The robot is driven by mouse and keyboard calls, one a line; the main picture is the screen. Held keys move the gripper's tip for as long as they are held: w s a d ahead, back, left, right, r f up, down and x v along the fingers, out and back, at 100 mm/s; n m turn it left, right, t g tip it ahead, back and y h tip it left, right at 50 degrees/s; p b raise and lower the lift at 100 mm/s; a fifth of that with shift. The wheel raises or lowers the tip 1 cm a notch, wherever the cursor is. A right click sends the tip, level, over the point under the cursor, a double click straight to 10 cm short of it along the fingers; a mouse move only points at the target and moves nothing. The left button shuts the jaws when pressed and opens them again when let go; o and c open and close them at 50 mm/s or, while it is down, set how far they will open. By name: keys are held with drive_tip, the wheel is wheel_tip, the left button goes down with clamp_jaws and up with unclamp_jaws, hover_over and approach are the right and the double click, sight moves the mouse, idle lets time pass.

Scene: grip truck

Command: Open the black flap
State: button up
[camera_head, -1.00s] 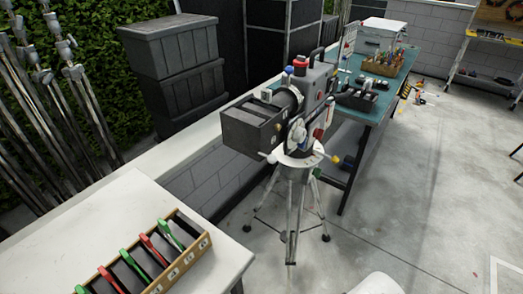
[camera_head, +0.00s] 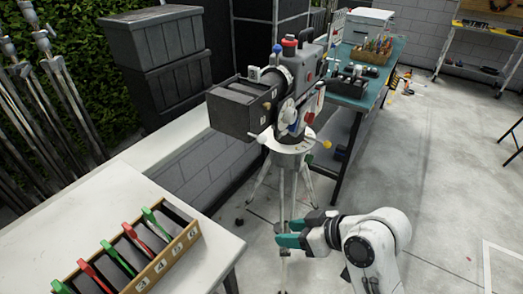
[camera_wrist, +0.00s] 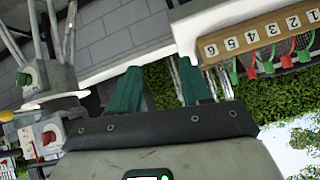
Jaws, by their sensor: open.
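A film camera (camera_head: 305,75) stands on a tripod (camera_head: 284,180) in the head view. A dark box (camera_head: 240,108) with a blackish top and side panels sits at its left-facing front. I cannot tell which panel is the black flap or whether it is open. My gripper (camera_head: 284,232) is low, below the box and in front of the tripod, apart from both. Its teal fingers are spread and empty in the wrist view (camera_wrist: 160,72). That tilted view shows part of what looks like the camera and tripod at the left.
A pale table (camera_head: 120,205) at the lower left bears a numbered wooden rack (camera_head: 165,268) with red and green handled items. A teal workbench (camera_head: 350,92) stands behind the camera. Dark crates (camera_head: 165,60) stand at the back left. The floor at the right is largely clear.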

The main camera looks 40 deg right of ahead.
drive_tip(key=w+d+r+n+t+y+b, duration=0.15)
drive_tip(key=w+d+r+t, duration=0.3)
drive_tip(key=r, duration=0.45)
drive_tip(key=n+t+b, duration=0.2)
drive_tip(key=n+t, duration=0.1)
approach(262, 139)
drive_tip(key=d, duration=0.1)
drive_tip(key=shift+y, duration=0.45)
drive_tip(key=p+x, duration=0.1)
drive_tip(key=x, duration=0.2)
drive_tip(key=p+x, duration=0.1)
drive_tip(key=x, duration=0.3)
drive_tip(key=f+p+x, duration=0.1)
drive_tip(key=x, duration=0.2)
drive_tip(key=shift+w, duration=0.4)
drive_tip(key=shift+c, duration=0.2)
clamp_jaws()
